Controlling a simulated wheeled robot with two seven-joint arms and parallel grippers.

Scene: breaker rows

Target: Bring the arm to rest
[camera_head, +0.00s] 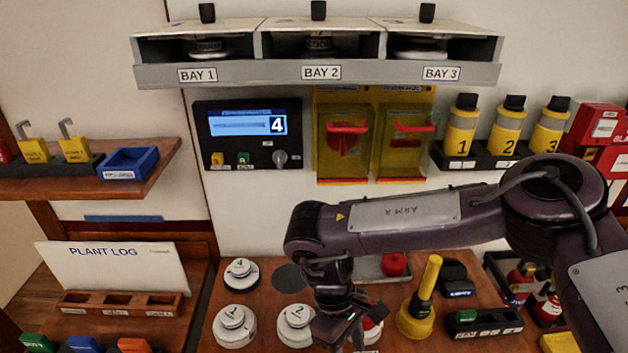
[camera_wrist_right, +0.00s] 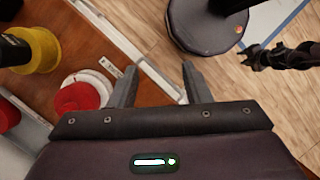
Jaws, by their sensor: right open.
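My right arm (camera_head: 410,212) reaches in from the right across the bench, its forearm marked ARM A. My right gripper (camera_head: 350,338) points down low over the front of the bench, partly cut off by the frame. In the right wrist view the two fingers (camera_wrist_right: 158,75) are apart with nothing between them. They are over the bench's front edge, with floor beyond. A red-topped white disc (camera_wrist_right: 77,97) lies to the left of the fingers, apart from them.
White numbered discs (camera_head: 234,326) stand left of the gripper. A yellow-based handle (camera_head: 416,318) stands to its right. The bench (camera_head: 265,256) carries several other items. Behind are a bay shelf (camera_head: 320,72), a display (camera_head: 248,126) reading 4 and yellow covers (camera_head: 402,150).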

